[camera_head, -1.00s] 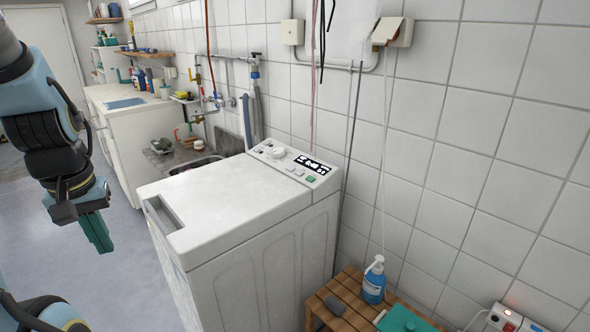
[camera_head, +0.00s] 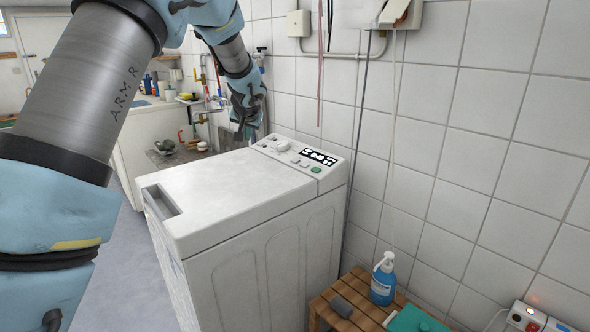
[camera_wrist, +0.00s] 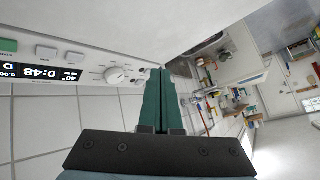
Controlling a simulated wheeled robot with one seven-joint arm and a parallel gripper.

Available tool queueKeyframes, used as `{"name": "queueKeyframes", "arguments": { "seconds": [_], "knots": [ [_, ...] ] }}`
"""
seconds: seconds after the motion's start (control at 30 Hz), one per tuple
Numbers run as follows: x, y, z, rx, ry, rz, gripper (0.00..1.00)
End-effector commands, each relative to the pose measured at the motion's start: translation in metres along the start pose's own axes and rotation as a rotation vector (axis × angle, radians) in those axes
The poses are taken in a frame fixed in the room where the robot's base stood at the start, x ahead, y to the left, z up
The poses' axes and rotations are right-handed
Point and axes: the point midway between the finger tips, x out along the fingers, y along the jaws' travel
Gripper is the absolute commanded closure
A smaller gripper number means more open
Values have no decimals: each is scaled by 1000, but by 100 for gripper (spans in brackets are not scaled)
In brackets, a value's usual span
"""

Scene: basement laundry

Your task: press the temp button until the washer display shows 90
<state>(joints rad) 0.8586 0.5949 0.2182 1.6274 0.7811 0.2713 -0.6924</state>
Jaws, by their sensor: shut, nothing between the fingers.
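The washer (camera_head: 235,195) is a white top-loader with a control panel at its back right edge. Its black display (camera_head: 318,157) shows in the wrist view (camera_wrist: 42,74) upside down, reading 0:48 and 40°. In front of the display are a green button (camera_head: 316,169) and two pale buttons (camera_head: 304,163); they also show in the wrist view (camera_wrist: 73,57). I cannot read which one is temp. A round white knob (camera_wrist: 118,75) is beside the display. My gripper (camera_wrist: 161,72) is shut and empty, its green fingers together, past the knob's end of the panel and apart from the buttons.
A tiled wall (camera_head: 430,150) rises close behind the washer. A wooden stool (camera_head: 345,300) with a blue pump bottle (camera_head: 382,280) stands at the right. A sink (camera_head: 185,153) and pipes are beyond the washer's far side. The washer lid is clear.

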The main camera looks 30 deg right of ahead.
Motion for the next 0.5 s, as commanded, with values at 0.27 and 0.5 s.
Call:
{"name": "queueKeyframes", "arguments": {
  "seconds": [0.27,0.5],
  "knots": [
    [15,97,-61,114,164,38,100],
    [14,111,-70,129,189,44,100]
  ]
}}
